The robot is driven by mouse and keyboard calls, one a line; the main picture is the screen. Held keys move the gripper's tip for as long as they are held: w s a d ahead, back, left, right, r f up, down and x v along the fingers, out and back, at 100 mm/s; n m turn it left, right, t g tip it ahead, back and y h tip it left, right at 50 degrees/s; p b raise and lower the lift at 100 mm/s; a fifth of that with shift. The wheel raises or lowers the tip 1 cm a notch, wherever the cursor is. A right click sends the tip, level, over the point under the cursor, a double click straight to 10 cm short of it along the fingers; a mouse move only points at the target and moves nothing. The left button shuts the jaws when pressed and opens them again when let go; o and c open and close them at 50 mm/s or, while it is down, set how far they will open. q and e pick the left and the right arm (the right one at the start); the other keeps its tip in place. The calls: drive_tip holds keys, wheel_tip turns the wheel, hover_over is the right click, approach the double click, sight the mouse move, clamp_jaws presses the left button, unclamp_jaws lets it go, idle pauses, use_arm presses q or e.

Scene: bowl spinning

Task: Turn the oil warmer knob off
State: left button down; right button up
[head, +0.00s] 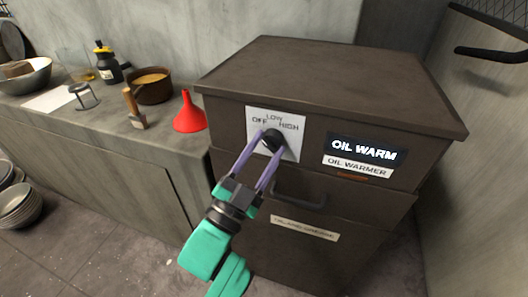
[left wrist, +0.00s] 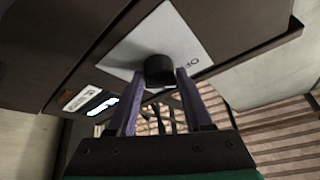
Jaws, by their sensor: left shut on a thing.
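The black oil warmer knob (head: 274,138) sits on a white plate (head: 290,117) marked OFF, LOW and HIGH on the brown oil warmer cabinet (head: 229,118). My left gripper (head: 270,146) is shut on the knob, with one purple finger on each side. The knob (left wrist: 158,68) also shows between the fingertips in the left wrist view. Which mark the knob points to cannot be made out. A lit display (head: 364,149) reads OIL WARM, above a label reading OIL WARMER. My right gripper is not in view.
A drawer handle (head: 298,193) sticks out below the knob, near my left fingers. The counter at left holds a red funnel (head: 189,117), a brown pot (head: 150,92), a wooden-handled tool (head: 132,106) and a black bottle (head: 107,66). The cabinet top is bare.

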use_arm(q)
drive_tip(key=shift+f+n, duration=0.25)
drive_tip(key=shift+n, duration=0.05)
drive_tip(key=shift+c, duration=1.8)
unclamp_jaws()
drive_tip(key=shift+d+r, duration=0.1)
drive_tip(key=shift+s, duration=0.1)
drive_tip(key=b+v, duration=0.3)
drive_tip(key=v, duration=1.1)
drive_tip(key=shift+s, duration=0.2)
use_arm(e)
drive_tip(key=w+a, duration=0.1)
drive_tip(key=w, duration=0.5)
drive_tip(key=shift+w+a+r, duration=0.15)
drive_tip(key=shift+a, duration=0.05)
